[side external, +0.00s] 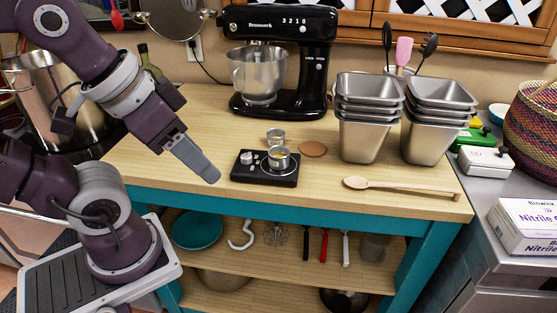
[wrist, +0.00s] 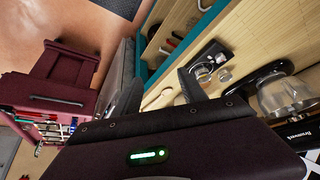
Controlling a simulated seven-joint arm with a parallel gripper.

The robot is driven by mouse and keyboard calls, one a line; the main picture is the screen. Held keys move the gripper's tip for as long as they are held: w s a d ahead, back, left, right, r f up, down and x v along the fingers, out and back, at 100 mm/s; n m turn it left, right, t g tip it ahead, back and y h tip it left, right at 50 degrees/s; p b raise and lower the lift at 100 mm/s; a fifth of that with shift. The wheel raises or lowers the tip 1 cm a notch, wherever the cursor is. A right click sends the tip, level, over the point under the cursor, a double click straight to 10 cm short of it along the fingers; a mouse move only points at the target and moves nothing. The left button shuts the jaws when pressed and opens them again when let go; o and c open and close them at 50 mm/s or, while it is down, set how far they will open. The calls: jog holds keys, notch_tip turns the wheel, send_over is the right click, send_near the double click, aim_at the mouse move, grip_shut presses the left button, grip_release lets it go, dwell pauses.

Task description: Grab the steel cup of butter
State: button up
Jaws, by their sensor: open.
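A small steel cup with yellow butter in it (side external: 279,157) stands on a black scale (side external: 265,178) on the wooden table. A second small steel cup (side external: 275,137) stands just behind it, and a small metal piece (side external: 246,158) sits on the scale's left side. My gripper (side external: 208,172) is open and empty, above the table's front edge to the left of the scale, apart from the cup. In the wrist view the scale (wrist: 190,84) and small cups (wrist: 203,75) show at upper right; which cup holds butter is hard to tell there.
A black stand mixer (side external: 300,60) stands behind the scale. Stacked steel pans (side external: 365,140) stand to the right. A wooden spoon (side external: 400,187) lies at front right and a round brown disc (side external: 313,149) right of the cups. The table left of the scale is clear.

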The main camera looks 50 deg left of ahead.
jog(key=o, duration=0.6)
